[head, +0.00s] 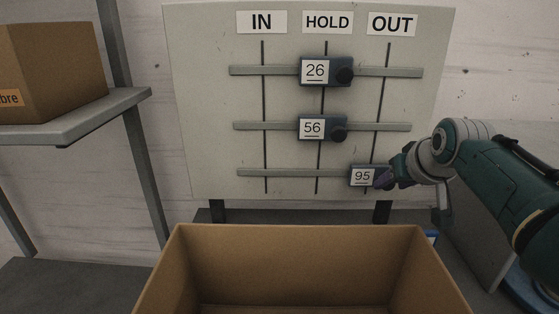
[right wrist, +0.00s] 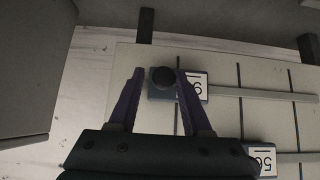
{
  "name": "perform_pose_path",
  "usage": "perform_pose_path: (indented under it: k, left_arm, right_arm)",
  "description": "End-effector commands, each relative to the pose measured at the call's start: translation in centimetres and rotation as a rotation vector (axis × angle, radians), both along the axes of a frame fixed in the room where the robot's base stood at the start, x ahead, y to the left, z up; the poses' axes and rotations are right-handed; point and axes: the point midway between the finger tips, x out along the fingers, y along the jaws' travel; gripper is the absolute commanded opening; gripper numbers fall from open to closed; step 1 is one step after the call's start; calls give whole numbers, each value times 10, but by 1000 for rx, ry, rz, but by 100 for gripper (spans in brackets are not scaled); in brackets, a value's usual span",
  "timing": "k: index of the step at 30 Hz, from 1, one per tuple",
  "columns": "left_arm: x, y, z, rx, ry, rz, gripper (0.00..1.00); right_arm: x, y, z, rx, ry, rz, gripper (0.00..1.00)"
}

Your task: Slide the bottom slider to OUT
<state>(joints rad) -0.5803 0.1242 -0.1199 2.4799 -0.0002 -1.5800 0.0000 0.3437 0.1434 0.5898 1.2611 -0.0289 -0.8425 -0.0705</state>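The bottom slider (head: 361,176), a dark blue block labelled 95, sits at the right end of the lowest rail (head: 290,173), over the lower end of the OUT line. It also shows in the right wrist view (right wrist: 206,84), its label partly covered by a finger. My right gripper (head: 384,178) is at the slider's right part. In the right wrist view its purple fingers (right wrist: 160,75) stand apart on either side of the round black knob (right wrist: 163,78), with a gap at the left finger. The OUT sign (head: 391,24) is at the top right. My left gripper is not in view.
Sliders 26 (head: 315,71) and 56 (head: 312,128) sit on the upper rails at the HOLD line. An open cardboard box (head: 300,237) stands below the board. A shelf with a carton (head: 50,70) is at the left.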

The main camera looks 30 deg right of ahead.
Motion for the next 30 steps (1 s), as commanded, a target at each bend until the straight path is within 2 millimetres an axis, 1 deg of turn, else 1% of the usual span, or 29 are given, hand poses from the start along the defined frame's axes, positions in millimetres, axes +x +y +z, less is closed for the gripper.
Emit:
perform_pose_path:
  k: [1, 5, 12, 16, 20, 30]
  left_arm:
    - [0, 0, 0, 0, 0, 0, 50]
    - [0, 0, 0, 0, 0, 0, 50]
    - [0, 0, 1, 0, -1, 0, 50]
    - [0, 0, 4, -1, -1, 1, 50]
    - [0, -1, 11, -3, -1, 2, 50]
    - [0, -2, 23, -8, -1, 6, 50]
  right_arm:
    - [-1, -1, -1, -2, 2, -1, 51]
    - [0, 0, 0, -1, 0, -1, 65]
    - [1, 1, 1, 1, -2, 1, 65]
    - [-3, 3, 6, 1, -2, 1, 65]
    - [-12, 9, 19, 0, -3, 1, 65]
    - [-46, 29, 56, 0, -1, 2, 65]
